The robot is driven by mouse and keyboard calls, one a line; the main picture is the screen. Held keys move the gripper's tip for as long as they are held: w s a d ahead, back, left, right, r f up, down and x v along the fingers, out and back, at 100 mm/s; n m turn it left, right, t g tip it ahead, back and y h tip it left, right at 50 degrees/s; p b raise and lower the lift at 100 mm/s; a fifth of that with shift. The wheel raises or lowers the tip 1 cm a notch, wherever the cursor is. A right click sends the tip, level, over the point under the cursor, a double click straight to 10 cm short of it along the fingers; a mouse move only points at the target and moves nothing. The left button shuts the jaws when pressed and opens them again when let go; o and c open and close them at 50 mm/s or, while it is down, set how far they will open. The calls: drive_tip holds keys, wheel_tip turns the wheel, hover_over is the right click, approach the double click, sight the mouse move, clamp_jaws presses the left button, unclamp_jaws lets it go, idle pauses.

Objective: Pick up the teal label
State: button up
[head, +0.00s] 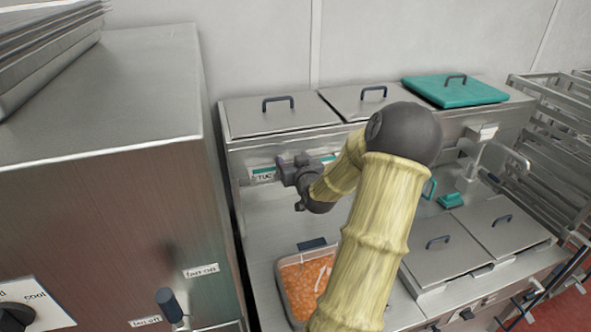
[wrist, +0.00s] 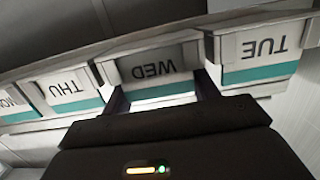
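Several white day labels with teal stripes hang in a row on a rail. In the head view the TUE label (head: 264,175) shows just left of my gripper (head: 287,170). My gripper's dark fingers (wrist: 163,92) stand apart at the two sides of the WED label's lower part. I cannot see whether they touch it.
Lidded metal wells (head: 283,112) and a teal lid (head: 455,90) stand above the label rail. Below are a pan of orange food (head: 303,280) and further lidded wells (head: 440,258). A tall steel cabinet (head: 110,160) stands close on the left, with a rack (head: 560,140) on the right.

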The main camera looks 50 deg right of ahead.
drive_tip(key=shift+c, duration=1.4)
drive_tip(key=shift+r, duration=0.1)
wheel_tip(320, 180, up, 18)
drive_tip(key=b, duration=0.1)
